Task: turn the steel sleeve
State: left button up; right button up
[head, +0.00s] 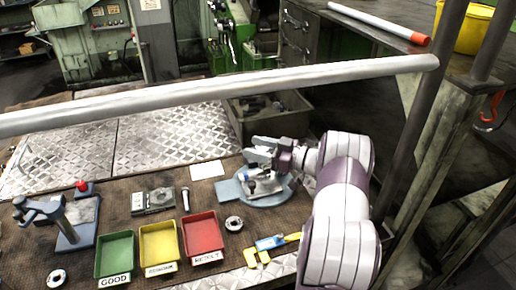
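My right gripper (262,150) reaches in from the right, above a round blue-grey plate (270,200) on the bench. Its two fingers point left and look apart, with nothing clearly between them. A metal piece (264,186) with a slanted bar lies on the plate, just below the gripper. I cannot tell for sure which part is the steel sleeve. My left gripper is not in view.
Green (115,236), yellow (141,247) and red (220,220) trays stand at the front. A steel pin (186,199), a grey block (152,208) and a small press (55,214) are left. A long rail (220,88) crosses the view. A metal bin (290,123) stands behind.

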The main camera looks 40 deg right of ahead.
jog(key=shift+s, duration=0.1)
jog(key=b+v, duration=0.1)
jog(key=v, duration=0.6)
jog(key=shift+s+f+b, duration=0.15)
jog(key=shift+b, duration=0.15)
